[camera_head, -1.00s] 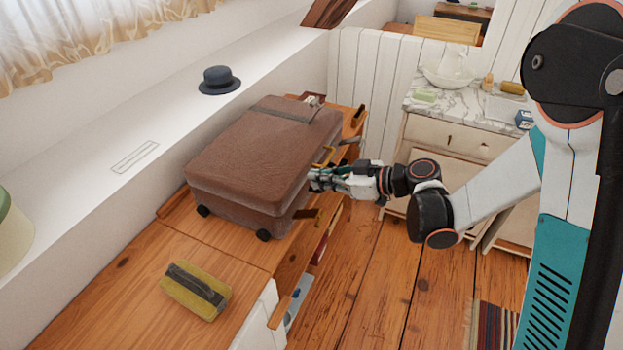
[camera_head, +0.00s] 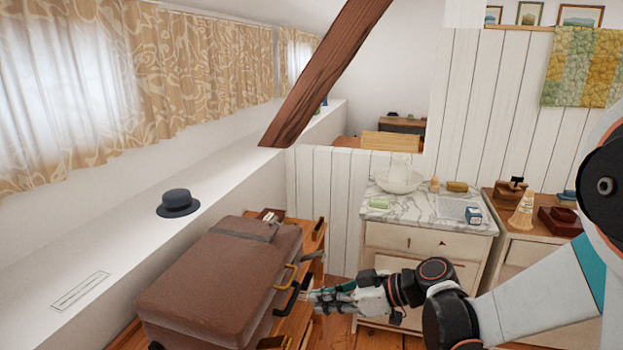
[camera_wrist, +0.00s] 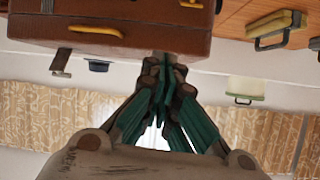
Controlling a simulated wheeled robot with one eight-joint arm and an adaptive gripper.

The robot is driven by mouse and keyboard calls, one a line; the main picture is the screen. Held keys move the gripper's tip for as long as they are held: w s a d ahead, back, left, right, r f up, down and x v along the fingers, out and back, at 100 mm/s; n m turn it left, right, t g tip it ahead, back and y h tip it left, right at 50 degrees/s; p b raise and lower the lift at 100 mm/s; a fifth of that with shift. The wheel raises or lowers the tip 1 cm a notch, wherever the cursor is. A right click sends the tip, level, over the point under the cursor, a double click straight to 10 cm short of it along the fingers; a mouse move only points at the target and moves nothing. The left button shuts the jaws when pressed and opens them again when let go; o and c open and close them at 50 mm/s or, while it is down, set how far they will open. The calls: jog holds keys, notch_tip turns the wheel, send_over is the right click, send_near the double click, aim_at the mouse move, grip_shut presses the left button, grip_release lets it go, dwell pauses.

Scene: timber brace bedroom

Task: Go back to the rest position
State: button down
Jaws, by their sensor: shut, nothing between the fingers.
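My gripper (camera_head: 314,296) is shut and empty, just right of the brown suitcase (camera_head: 220,275) in the head view. The suitcase lies flat on the wooden dresser top, with its handles facing my gripper. In the wrist view, which looks upside down, my gripper (camera_wrist: 166,70) has its fingers together, and the suitcase (camera_wrist: 120,30) fills the top left. I cannot tell whether the fingertips touch the suitcase.
A dark hat (camera_head: 177,203) rests on the white ledge (camera_head: 115,250). A marble-topped washstand (camera_head: 425,208) stands behind my arm, with a bowl (camera_head: 400,180) on it. A sloping timber brace (camera_head: 325,75) crosses at the back.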

jog(key=s+d+r+m+t+h, duration=0.1)
jog(key=s+d+r+m+h, duration=0.2)
jog(key=s+d+m+h, duration=0.3)
jog(key=s+d+r+m+t+h, duration=0.2)
jog(key=s+d+m+h, duration=0.4)
jog(key=s+d, duration=0.5)
jog(key=shift+s+d+r+m, duration=0.2)
jog(key=shift+s+r+m, duration=0.3)
jog(key=shift+s, duration=0.3)
jog(key=c, duration=2.3)
grip_release()
jog(key=shift+f, duration=0.1)
